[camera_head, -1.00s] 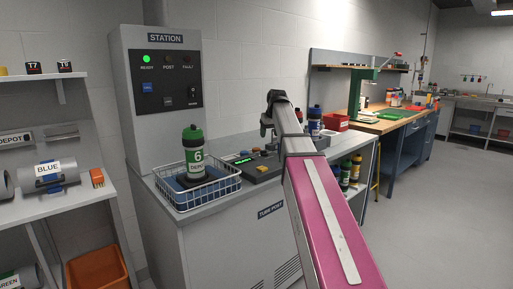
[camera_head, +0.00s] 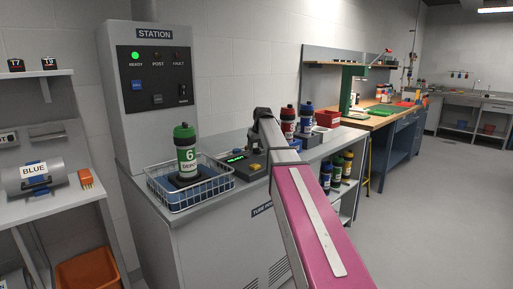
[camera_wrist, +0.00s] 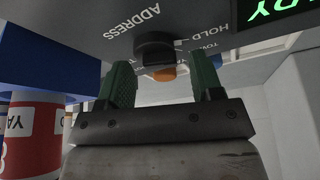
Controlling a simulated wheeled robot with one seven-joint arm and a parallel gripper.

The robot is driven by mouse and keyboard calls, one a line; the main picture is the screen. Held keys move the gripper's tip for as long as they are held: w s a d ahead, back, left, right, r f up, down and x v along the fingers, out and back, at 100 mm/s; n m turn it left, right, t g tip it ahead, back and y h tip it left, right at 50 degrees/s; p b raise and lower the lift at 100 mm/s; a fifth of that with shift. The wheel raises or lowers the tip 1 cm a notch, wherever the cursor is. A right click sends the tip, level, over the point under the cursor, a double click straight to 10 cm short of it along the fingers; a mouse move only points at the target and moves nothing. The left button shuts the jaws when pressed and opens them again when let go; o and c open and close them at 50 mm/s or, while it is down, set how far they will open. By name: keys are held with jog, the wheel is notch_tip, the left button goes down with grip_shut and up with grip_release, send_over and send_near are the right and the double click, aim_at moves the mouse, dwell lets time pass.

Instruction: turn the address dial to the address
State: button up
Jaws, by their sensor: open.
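The black address dial (camera_wrist: 153,48) shows in the wrist view beside the printed word ADDRESS on a grey panel. My gripper (camera_wrist: 160,68) is open, with a green finger on each side of the dial's near area. I cannot tell whether the fingers touch it. An orange part (camera_wrist: 163,73) shows just behind the dial. The green display (camera_wrist: 272,10) is partly cut off at the top right. In the head view, the control panel (camera_head: 243,173) with its lit display lies on the counter; my arm hides the dial and most of my gripper (camera_head: 258,142).
A wire basket (camera_head: 190,193) holding a green-capped carrier marked 6 (camera_head: 187,152) stands left of the panel. The station cabinet (camera_head: 155,95) shows a green READY light.

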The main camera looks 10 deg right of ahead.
jog(key=shift+f, duration=0.2)
jog(key=c, duration=0.8)
jog(key=shift+a+m, duration=0.15)
jog(key=shift+m, duration=0.25)
jog(key=m+h, duration=0.1)
jog(key=m, duration=0.2)
jog(key=shift+w+a, duration=0.15)
jog(key=shift+m+h, duration=0.7)
jog(key=shift+m, duration=0.8)
jog(key=shift+c, duration=0.5)
jog(key=shift+w, duration=0.1)
